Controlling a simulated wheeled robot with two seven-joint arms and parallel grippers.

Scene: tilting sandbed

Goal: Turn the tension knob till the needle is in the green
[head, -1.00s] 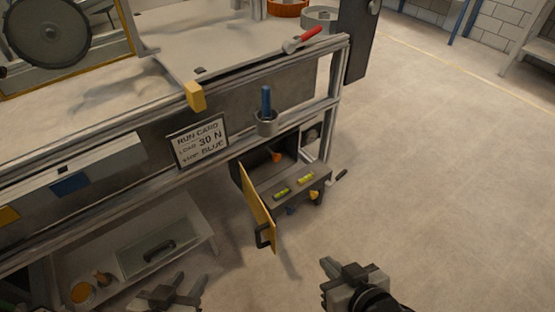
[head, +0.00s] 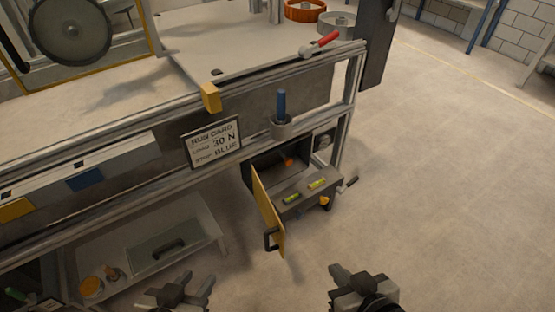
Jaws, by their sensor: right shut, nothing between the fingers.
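No knob can be told for certain, and no needle or green band can be made out. A small orange part (head: 289,161) shows inside an open dark box (head: 263,162) under the bench's right end. The box's yellow door (head: 267,212) hangs open on its left side. My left gripper (head: 198,281) is at the bottom edge, its fingers apart and empty, in front of the lower shelf. My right gripper (head: 343,276) is at the bottom right over the floor, shut and empty. Both are well short of the box.
A run card (head: 213,142) reads 30 N and BLUE. A blue-handled tool (head: 281,104) stands in a cup beside it. Two yellow-green vials (head: 317,184) lie on the box's front ledge, and a crank handle (head: 349,183) sticks out right. The floor at right is clear.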

